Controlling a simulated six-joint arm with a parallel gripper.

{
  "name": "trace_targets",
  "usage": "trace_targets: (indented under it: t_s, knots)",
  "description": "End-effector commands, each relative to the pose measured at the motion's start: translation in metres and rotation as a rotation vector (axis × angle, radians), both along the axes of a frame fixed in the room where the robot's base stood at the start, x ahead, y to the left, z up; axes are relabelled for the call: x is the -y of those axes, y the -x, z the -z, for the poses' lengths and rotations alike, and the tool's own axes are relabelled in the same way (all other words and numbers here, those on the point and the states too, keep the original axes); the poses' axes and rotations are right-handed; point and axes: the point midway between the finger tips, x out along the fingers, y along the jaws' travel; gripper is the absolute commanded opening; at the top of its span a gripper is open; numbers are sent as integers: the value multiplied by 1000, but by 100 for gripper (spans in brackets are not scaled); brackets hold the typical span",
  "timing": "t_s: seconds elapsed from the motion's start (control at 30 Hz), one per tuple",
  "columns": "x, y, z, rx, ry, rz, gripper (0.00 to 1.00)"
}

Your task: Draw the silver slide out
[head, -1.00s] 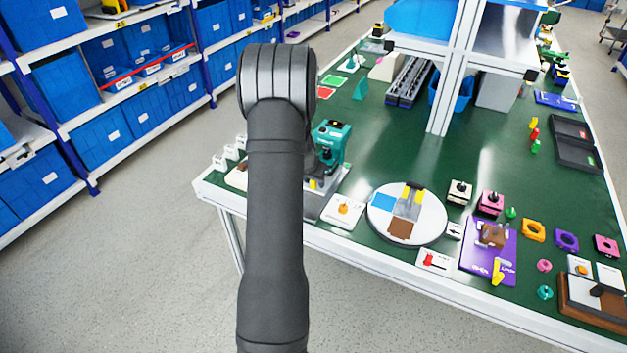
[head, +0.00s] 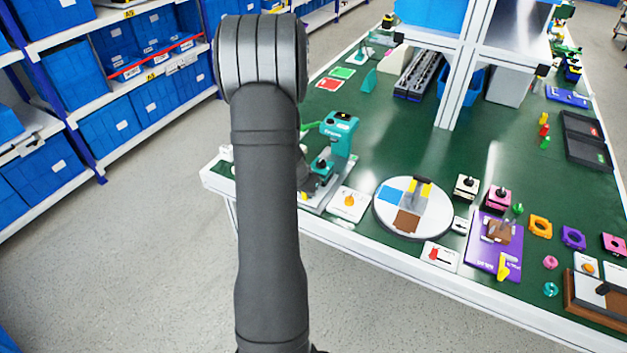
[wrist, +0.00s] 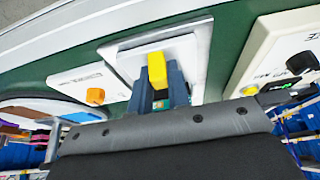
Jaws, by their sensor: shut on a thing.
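In the wrist view my gripper (wrist: 158,88) is shut on a yellow handle (wrist: 157,70), with its dark blue fingers on either side of it. The handle stands over a bright silver, raised-edged plate (wrist: 190,50), which looks like the silver slide. The fingers and wrist housing hide its lower part, so I cannot tell how far out it sits. In the head view part of a grey plate (head: 318,196) shows under the teal press (head: 338,137). My arm covers the gripper and most of that plate there.
A white card with an orange knob (head: 349,202) lies just right of the plate in the head view, then a round turntable (head: 380,218). In the wrist view a white panel with a black knob (wrist: 300,62) is close on the right. The table's front edge is near.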

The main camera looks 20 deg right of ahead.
Motion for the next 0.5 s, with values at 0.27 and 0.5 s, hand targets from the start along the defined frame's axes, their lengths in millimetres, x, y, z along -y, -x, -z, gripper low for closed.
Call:
trace_targets:
  t_s: [0.27, 0.5]
  knots:
    - [-7, 7, 0, -1, -2, 1, 0]
    - [-7, 7, 1, -1, -1, 0, 38]
